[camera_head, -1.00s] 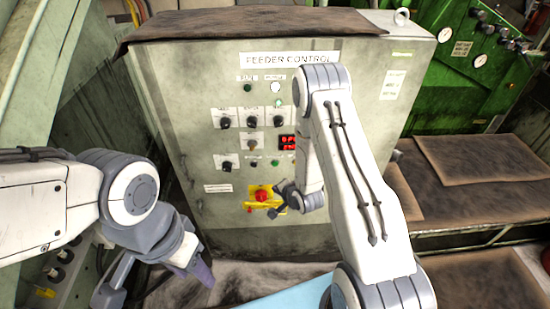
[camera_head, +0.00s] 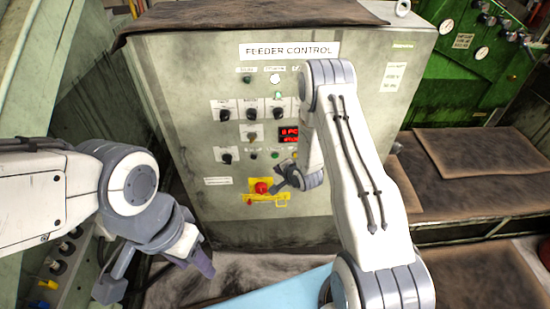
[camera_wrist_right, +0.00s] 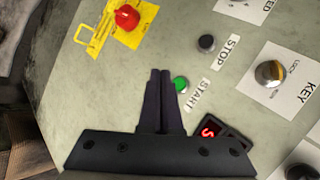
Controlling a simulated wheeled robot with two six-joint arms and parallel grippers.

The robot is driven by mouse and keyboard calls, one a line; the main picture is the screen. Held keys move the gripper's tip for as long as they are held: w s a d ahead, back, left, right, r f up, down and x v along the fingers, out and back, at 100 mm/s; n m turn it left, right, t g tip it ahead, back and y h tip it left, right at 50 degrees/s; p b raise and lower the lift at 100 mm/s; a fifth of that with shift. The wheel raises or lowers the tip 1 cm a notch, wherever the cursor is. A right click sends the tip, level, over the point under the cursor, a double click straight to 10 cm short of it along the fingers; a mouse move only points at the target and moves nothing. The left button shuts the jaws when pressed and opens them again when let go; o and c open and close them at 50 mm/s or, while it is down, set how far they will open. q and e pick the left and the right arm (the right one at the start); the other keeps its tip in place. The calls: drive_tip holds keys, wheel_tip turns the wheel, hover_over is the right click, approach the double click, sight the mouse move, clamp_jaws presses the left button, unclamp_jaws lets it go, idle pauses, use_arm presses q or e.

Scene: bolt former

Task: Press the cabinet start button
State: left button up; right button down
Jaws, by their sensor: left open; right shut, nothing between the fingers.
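The cabinet (camera_head: 215,60) labelled FEEDER CONTROL faces me in the head view. Its green start button (camera_wrist_right: 181,84), labelled START, shows in the right wrist view. It also shows in the head view (camera_head: 275,155). My right gripper (camera_wrist_right: 160,73) is shut and empty, its fingertips just beside the start button in that view; contact cannot be told. In the head view the right gripper (camera_head: 278,182) is partly hidden by my forearm, below the button and near the red emergency stop. My left gripper (camera_head: 205,268) is open, low at the left, away from the panel.
Beside the start button is a dark stop button (camera_wrist_right: 206,43). A red emergency stop (camera_wrist_right: 127,17) sits on a yellow plate. A key switch (camera_wrist_right: 270,73) and a red digital display (camera_head: 289,134) are close by. A light-blue surface (camera_head: 275,292) lies in front.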

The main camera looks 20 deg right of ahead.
sight(275, 156)
drive_tip(key=shift+w+d+b, duration=0.15)
drive_tip(key=shift+w+d, duration=0.1)
drive_tip(key=shift+w, duration=0.55)
drive_tip(key=shift+w+d+b, duration=0.15)
drive_tip(key=shift+w+d, duration=0.1)
drive_tip(key=shift+w, duration=0.5)
idle(0.9)
drive_tip(key=shift+w+d, duration=0.1)
drive_tip(key=shift+w, duration=0.3)
